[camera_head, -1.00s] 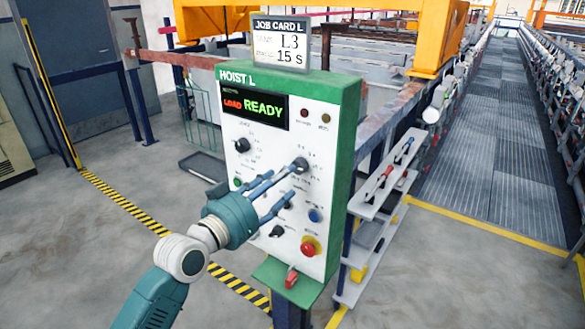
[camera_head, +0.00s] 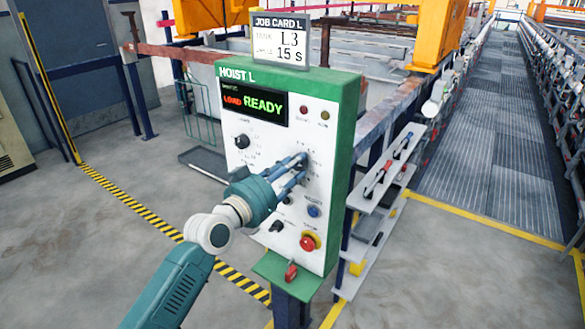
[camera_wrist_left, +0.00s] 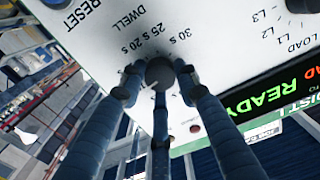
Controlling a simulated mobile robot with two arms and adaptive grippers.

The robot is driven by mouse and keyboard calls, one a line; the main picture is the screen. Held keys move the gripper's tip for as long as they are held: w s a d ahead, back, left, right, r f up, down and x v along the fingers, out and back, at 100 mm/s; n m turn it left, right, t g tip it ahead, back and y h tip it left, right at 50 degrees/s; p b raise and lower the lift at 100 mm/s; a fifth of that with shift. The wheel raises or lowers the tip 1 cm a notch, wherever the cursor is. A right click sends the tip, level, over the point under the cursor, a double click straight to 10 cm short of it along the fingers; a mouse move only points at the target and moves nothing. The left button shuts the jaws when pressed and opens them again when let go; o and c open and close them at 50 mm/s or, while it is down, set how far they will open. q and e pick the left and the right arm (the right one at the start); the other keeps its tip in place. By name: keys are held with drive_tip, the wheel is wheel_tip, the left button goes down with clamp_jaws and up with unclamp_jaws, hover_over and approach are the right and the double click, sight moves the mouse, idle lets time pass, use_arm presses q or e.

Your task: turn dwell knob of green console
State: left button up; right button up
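The green console (camera_head: 347,135) has a white face headed HOIST L, with a display reading LOAD READY. The job card (camera_head: 281,42) on top shows L3 and 15 s. In the left wrist view the dark round dwell knob (camera_wrist_left: 160,73) sits beside the word DWELL and the marks 20 s, 25 s and 30 s. My left gripper (camera_head: 298,168) has its three blue fingers around this knob; the fingertips (camera_wrist_left: 160,80) appear to press on its sides. The fingers largely hide the knob in the head view, and its pointer setting is unclear. My right gripper is out of view.
Another knob (camera_head: 242,141) is at the upper left of the panel. Below are a blue button (camera_head: 313,211), a red stop button (camera_head: 308,242) and a lower knob (camera_head: 277,226). Grey shelves (camera_head: 377,200) stand to the right. The floor at left is clear.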

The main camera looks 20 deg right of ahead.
use_arm(q)
drive_tip(key=shift+f+m+b, duration=0.4)
drive_tip(key=shift+m+b, duration=0.1)
drive_tip(key=shift+b, duration=0.3)
drive_tip(key=m+b, duration=0.2)
drive_tip(key=b, duration=0.1)
drive_tip(key=shift+f+m+b, duration=0.15)
drive_tip(key=shift+m+b, duration=0.2)
drive_tip(key=shift+m, duration=0.05)
drive_tip(key=shift+m+b, duration=0.9)
drive_tip(key=shift+m, duration=0.2)
drive_tip(key=shift+w+m+b, duration=0.1)
drive_tip(key=shift+m+b, duration=0.4)
drive_tip(key=shift+m, duration=0.4)
drive_tip(key=o, duration=1.1)
drive_tip(key=shift+a, duration=0.1)
drive_tip(key=shift+o, duration=0.3)
drive_tip(key=shift+r, duration=0.25)
